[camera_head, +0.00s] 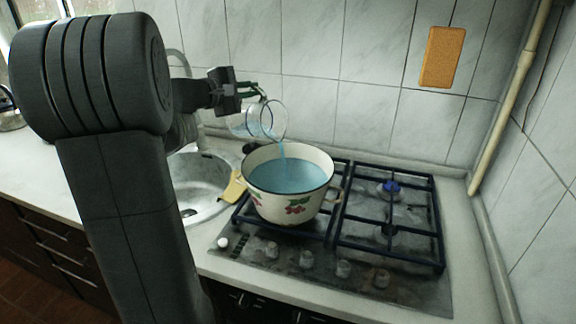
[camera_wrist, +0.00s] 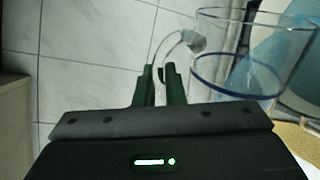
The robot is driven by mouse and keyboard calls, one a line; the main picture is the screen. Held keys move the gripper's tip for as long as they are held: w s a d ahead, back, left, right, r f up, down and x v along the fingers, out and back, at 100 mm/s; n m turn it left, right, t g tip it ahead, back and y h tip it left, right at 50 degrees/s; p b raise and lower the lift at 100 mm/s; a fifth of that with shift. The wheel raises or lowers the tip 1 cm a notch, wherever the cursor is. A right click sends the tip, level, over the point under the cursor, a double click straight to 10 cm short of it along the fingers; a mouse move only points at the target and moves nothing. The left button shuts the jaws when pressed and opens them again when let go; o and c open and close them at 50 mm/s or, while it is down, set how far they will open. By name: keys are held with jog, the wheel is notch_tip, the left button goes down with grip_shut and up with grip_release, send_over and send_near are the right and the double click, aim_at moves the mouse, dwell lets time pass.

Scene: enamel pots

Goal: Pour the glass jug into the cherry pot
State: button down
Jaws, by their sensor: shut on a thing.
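My gripper (camera_head: 250,91) is shut on the glass jug (camera_head: 272,118) by its handle, above the left side of the pot. The jug is clear and tipped to the right, its mouth toward the pot, with some blue liquid inside. A thin blue stream falls from its lip into the cherry pot (camera_head: 296,207). The pot is cream enamel with red cherries and stands on the left of the hob, holding blue liquid. In the wrist view my gripper (camera_wrist: 162,88) closes on the clear handle, and the jug (camera_wrist: 235,78) with its blue rim shows at right.
A round sink (camera_head: 205,178) is at left. A yellow item (camera_head: 235,187) lies beside the pot. A tiled wall (camera_head: 350,60) stands behind.

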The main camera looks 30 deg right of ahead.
jog(key=shift+r, duration=0.1)
jog(key=shift+w+p, duration=0.15)
jog(key=shift+p, duration=0.15)
jog(key=w+n, duration=0.1)
jog(key=w+f+n+p, duration=0.1)
jog(key=w+a+f+n+p, duration=0.1)
jog(key=shift+w+a+f+g+h, duration=0.1)
jog(key=shift+w+f+g+h, duration=0.2)
jog(key=shift+w, duration=0.1)
jog(key=shift+s+r, duration=0.35)
jog(key=shift+s, duration=0.05)
jog(key=shift+w+a+r+n+p, duration=0.15)
jog(key=shift+w+r+n+p, duration=0.4)
jog(key=shift+n+p, duration=0.45)
jog(key=w+a+f+n+g+h+p, duration=0.1)
jog(key=w+a+f+n+h+p, duration=0.1)
jog(key=w+f+n+p, duration=0.5)
jog(key=shift+n, duration=0.6)
notch_tip(320, 180, up, 6)
jog(key=shift+s+f+p, duration=0.15)
jog(key=shift+f+p, duration=0.1)
jog(key=shift+p, duration=0.5)
